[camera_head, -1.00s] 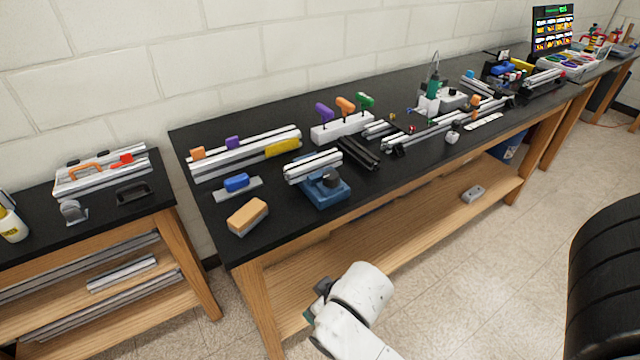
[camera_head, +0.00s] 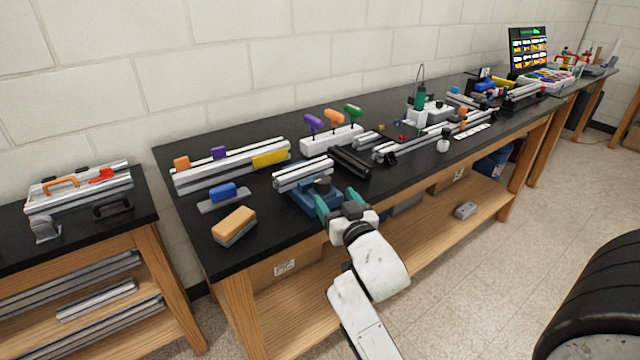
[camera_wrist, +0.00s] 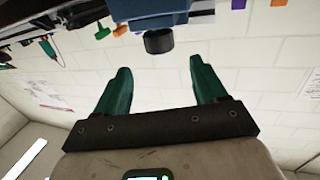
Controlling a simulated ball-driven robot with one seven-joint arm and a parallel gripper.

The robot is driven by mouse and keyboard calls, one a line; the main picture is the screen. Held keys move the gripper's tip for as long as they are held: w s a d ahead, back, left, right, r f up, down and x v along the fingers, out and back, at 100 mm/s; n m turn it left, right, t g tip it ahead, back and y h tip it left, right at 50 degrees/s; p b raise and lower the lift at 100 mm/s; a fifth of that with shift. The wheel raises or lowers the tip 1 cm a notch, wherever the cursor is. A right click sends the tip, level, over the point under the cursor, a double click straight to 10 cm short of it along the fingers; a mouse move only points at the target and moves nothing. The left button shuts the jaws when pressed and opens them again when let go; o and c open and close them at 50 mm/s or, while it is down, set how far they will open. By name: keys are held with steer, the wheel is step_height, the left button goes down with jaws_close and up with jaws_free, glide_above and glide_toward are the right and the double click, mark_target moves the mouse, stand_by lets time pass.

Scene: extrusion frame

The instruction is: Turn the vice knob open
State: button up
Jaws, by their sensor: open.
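The blue vice (camera_head: 302,201) sits at the front edge of the black workbench, with a silver extrusion (camera_head: 303,174) across its top. Its dark round knob (camera_head: 322,184) faces the front; the knob also shows in the wrist view (camera_wrist: 158,42), jutting from the blue vice body (camera_wrist: 150,12). My gripper (camera_head: 338,202) is at the bench's front edge beside the vice. In the wrist view my gripper (camera_wrist: 160,68) has its two green fingers spread wide and empty. The knob lies beyond the fingertips, roughly between their lines, with no visible contact.
An orange-topped block (camera_head: 234,223) and a blue block on a grey plate (camera_head: 223,193) lie left of the vice. Dark extrusions (camera_head: 350,163) lie close on its right. A white stand with coloured handles (camera_head: 332,137) is behind. The floor in front is open.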

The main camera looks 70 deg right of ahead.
mark_target(320, 176)
steer(key=p+x, duration=0.2)
steer(key=x, duration=0.8)
steer(key=shift+w+d, duration=0.25)
steer(key=c, duration=1)
steer(key=shift+o, duration=0.2)
steer(key=shift+r+p, duration=0.35)
steer(key=shift+p, duration=0.85)
steer(key=shift+n+t+y+p, duration=0.3)
steer(key=shift+t+p, duration=0.1)
steer(key=shift+p, duration=0.6)
steer(key=shift+f+p, duration=0.25)
steer(key=shift+p, duration=0.15)
